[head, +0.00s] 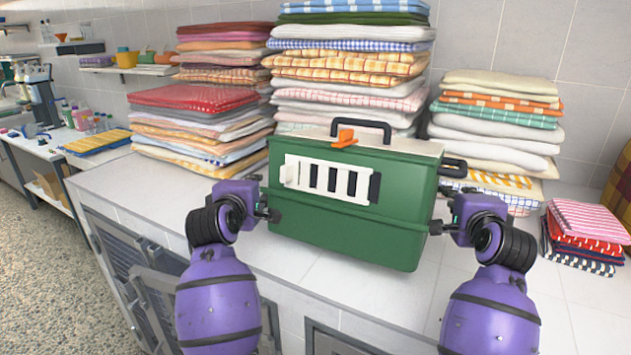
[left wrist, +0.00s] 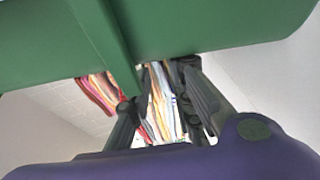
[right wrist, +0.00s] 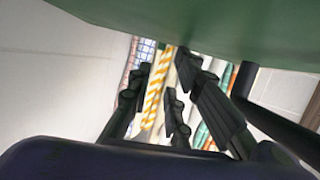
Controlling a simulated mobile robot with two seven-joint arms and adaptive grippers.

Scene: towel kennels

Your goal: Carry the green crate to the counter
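The green crate (head: 350,213) has a white slotted door, an orange latch and a black top handle. It stands upright over the white counter (head: 370,290) in front of the towel stacks and appears to rest on it. My left gripper (head: 268,206) is at the crate's left side, and my right gripper (head: 440,212) is at its right side. Crate undersides or walls fill the top of the left wrist view (left wrist: 200,25) and the right wrist view (right wrist: 200,20). Both grippers have fingers spread, with towels visible through the gaps and nothing between them.
Tall stacks of folded towels (head: 345,60) stand behind the crate, with another stack (head: 500,120) at right. A small red and striped pile (head: 585,230) lies at far right. Barred doors (head: 125,255) are below the counter, one apparently ajar.

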